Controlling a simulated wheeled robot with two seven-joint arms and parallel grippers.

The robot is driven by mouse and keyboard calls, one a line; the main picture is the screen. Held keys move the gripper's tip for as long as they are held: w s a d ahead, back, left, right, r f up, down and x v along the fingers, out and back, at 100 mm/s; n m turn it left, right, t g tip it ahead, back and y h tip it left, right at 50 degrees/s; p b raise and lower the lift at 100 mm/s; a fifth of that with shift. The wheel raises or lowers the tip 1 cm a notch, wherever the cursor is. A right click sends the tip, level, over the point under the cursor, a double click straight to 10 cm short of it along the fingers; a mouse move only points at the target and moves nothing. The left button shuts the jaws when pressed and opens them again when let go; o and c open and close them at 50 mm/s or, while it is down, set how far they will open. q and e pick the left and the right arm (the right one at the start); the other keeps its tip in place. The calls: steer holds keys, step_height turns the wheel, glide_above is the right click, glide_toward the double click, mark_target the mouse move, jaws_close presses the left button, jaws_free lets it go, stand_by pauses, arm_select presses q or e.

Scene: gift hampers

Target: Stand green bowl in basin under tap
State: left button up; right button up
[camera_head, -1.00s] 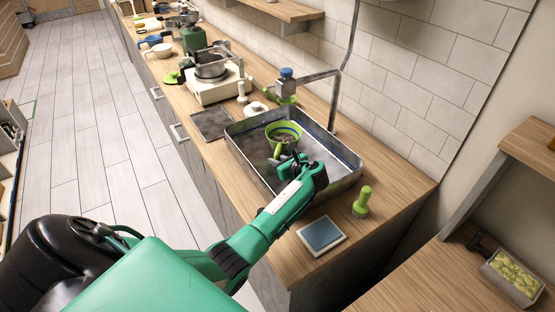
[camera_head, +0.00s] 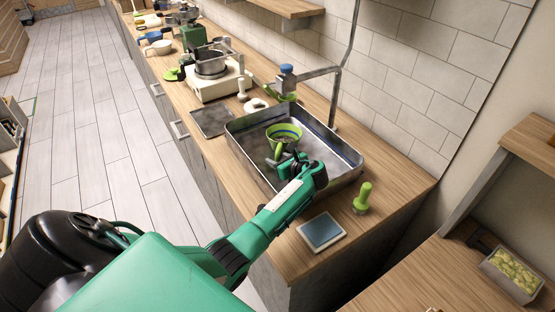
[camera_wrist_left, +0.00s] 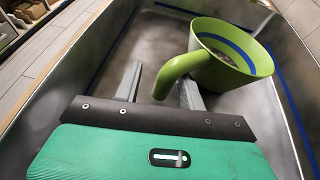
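The green bowl (camera_head: 284,131), with a blue band and a curved green handle, is inside the metal basin (camera_head: 345,183). It looks nearly upright, in front of the tap (camera_head: 318,75) and its blue top; the head view does not show whether it is exactly beneath. The bowl also shows in the left wrist view (camera_wrist_left: 236,58), tilted by the camera angle. My left gripper (camera_head: 287,160) is in the basin at the handle. In the wrist view, its fingers (camera_wrist_left: 160,88) are apart, with the handle end between or just over them. My right gripper is out of view.
A green-handled tool (camera_head: 363,198) and a blue-grey pad (camera_head: 321,232) are on the counter right of the basin. A dark tile (camera_head: 212,121) and a stove with a pot (camera_head: 210,64) are to the left. Basin walls surround my gripper.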

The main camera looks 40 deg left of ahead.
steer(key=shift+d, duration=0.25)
arm_select(q)
steer(key=shift+r, duration=0.3)
steer(key=b+v, duration=0.1)
steer(key=v, duration=0.5)
steer(key=b+v, duration=0.1)
steer(key=v, duration=0.5)
steer(key=shift+r, duration=0.25)
steer(key=shift+d, duration=0.1)
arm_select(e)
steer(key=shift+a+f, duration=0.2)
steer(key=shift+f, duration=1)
arm_select(q)
steer(key=shift+f, duration=0.1)
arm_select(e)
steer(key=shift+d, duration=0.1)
